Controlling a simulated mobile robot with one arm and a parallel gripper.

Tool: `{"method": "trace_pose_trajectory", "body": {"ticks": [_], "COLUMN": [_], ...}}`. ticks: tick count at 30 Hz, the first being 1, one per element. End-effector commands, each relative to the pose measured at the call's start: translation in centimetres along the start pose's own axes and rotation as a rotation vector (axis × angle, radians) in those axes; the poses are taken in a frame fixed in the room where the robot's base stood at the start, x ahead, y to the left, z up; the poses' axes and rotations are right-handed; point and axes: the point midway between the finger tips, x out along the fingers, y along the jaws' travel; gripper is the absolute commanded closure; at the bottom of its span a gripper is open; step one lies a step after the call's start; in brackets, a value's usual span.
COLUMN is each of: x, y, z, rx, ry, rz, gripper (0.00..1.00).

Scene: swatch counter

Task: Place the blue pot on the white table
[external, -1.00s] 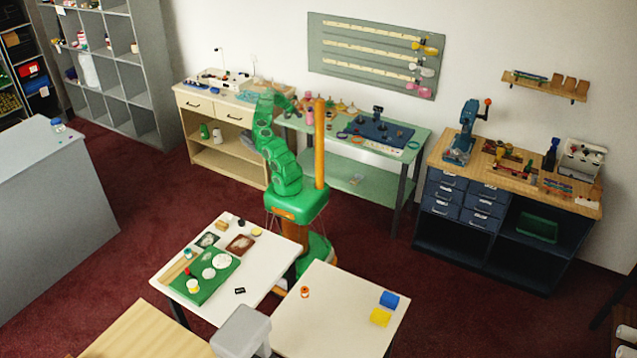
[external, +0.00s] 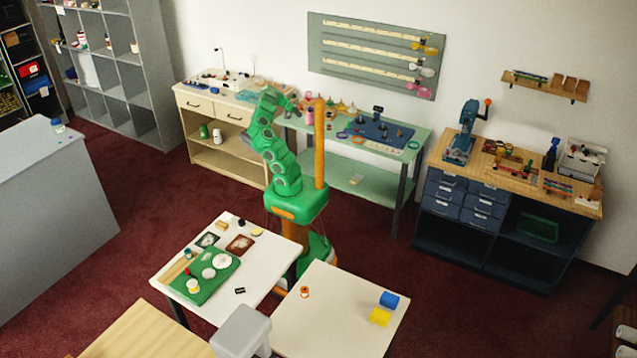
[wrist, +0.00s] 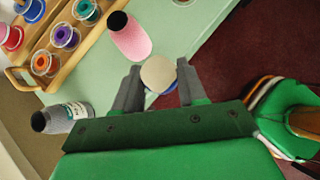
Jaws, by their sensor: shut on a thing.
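In the wrist view my gripper (wrist: 158,85) is shut on a small round pot with a pale beige top (wrist: 158,73). A little blue shows at the pot's side, and the fingers hide much of it. In the external view my gripper (external: 291,108) is small and partly hidden at the mint-green bench, and the pot cannot be made out. Two white-topped tables stand in front of my base: the left white table (external: 262,281) and the right white table (external: 330,323).
In the wrist view a pink bottle (wrist: 128,37) stands near the fingers, with a grey bottle (wrist: 68,118) and a wooden spool rack (wrist: 62,50) at left. The left table bears a green mat (external: 215,280); the right has blue (external: 389,300) and yellow (external: 380,317) blocks and clear middle.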

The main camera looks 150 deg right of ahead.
Motion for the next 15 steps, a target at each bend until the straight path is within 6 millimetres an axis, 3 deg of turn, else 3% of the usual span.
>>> {"method": "trace_pose_trajectory", "body": {"ticks": [15], "x": [-1.2], "y": [-2.2], "z": [-0.1], "rx": [-0.005], "ry": [0.007], "rz": [-0.003], "gripper": [0.94]}}
